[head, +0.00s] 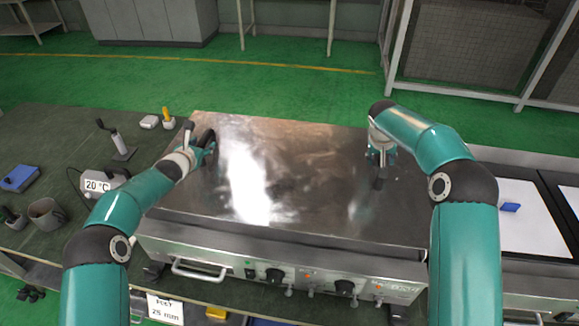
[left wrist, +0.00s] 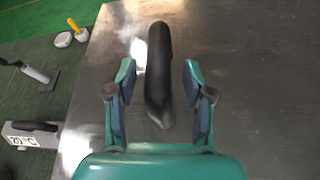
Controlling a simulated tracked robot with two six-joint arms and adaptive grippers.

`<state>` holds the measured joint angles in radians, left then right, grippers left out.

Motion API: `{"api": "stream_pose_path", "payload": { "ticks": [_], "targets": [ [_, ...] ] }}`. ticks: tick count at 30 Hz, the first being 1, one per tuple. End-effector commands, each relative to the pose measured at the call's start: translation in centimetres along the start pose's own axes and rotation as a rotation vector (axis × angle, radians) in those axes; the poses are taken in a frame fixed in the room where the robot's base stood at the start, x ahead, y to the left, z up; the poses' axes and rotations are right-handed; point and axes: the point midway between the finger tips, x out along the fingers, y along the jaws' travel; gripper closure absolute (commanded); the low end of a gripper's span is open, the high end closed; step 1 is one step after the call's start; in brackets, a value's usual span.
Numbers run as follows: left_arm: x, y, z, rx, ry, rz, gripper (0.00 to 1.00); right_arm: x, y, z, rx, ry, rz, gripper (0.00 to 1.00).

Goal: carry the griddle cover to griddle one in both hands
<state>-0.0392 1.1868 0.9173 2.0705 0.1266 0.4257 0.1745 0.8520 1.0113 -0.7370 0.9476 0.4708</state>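The griddle cover (head: 300,190) is a broad, shiny steel sheet lying flat on a griddle (head: 200,254) with knobs and a front handle. Its black left handle (head: 210,142) also shows in the left wrist view (left wrist: 158,75). My left gripper (head: 207,152) is open, with one finger on each side of this handle and a visible gap to both; in the left wrist view its fingers (left wrist: 158,83) point along the handle. My right gripper (head: 380,160) is over the cover's right part, near a dark handle (head: 378,183). Its fingers are too small and partly hidden to judge.
To the right stands another unit with white surfaces (head: 530,215) and a small blue object (head: 510,207). Green floor lies behind.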

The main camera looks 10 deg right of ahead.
Motion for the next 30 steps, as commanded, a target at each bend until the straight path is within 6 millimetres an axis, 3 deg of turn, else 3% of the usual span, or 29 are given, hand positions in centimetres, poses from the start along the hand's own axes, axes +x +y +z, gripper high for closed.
{"api": "stream_pose_path", "payload": {
  "ticks": [10, 17, 22, 30],
  "targets": [
    [-0.4, 0.1, 0.0, -0.002, 0.001, -0.001, 0.48, 0.1, 0.1, 0.0, 0.0, -0.001, 0.002, 0.5],
    [-1.7, 0.1, 0.0, -0.005, 0.0, -0.005, 0.48, 0.0, 0.0, 0.0, -0.001, -0.001, 0.002, 0.5],
    [-3.1, 0.3, -0.1, -0.004, 0.002, 0.003, 0.48, 0.0, 0.0, 0.0, -0.001, -0.001, 0.002, 0.5],
    [-7.6, 0.3, -0.1, -0.003, 0.003, 0.003, 0.48, 0.0, 0.0, 0.0, -0.001, -0.001, 0.002, 0.5]
  ]
}}
